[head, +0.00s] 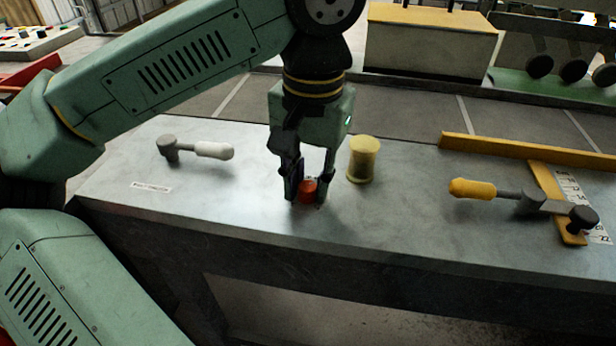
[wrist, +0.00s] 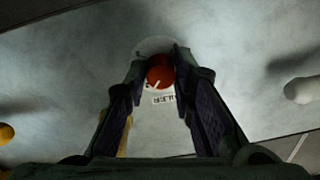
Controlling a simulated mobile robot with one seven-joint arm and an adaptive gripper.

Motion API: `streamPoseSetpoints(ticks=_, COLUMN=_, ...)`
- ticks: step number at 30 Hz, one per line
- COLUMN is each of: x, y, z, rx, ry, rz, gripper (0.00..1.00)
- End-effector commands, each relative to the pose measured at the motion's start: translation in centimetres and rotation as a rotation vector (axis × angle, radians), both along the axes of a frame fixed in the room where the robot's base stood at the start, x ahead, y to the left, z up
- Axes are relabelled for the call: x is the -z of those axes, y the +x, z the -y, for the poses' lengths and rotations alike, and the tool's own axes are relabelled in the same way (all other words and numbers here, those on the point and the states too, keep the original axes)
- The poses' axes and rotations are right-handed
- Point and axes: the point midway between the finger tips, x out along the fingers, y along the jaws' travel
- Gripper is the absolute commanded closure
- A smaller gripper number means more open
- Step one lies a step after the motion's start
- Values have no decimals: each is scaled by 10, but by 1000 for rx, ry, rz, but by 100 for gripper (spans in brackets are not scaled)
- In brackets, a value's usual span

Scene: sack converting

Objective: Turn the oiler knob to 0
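The oiler knob (head: 308,190) is a small red knob on the grey metal bench top (head: 240,215), near its front edge. In the wrist view the knob (wrist: 160,70) carries a short white pointer line and sits on a pale round dial (wrist: 152,46). A label below it reads partly "LER"; the rest of the dial's marks are hidden or too small to read. My gripper (head: 306,192) points down over the knob, with one finger on each side of it. In the wrist view my gripper (wrist: 161,82) has its fingers apart, with gaps seeming to show beside the knob; contact cannot be seen clearly.
A yellow spool (head: 363,160) stands close to the right of my gripper. A white-handled hammer-like tool (head: 200,149) lies to the left. A yellow-handled tool (head: 500,192) and a yellow square (head: 550,180) lie at the right. The bench front centre is clear.

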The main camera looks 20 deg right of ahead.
Motion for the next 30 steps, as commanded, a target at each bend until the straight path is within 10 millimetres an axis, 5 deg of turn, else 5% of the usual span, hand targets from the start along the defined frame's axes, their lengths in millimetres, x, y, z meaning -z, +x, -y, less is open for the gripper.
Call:
streamPoseSetpoints(ticks=9, x=0, y=0, z=0, rx=0, ry=0, rz=0, gripper=100)
streamPoseSetpoints(ticks=20, x=0, y=0, z=0, rx=-29, ry=-1, rz=-1, gripper=100)
streamPoseSetpoints(ticks=30, x=1, y=1, z=0, rx=-235, ry=-1, rz=0, gripper=100)
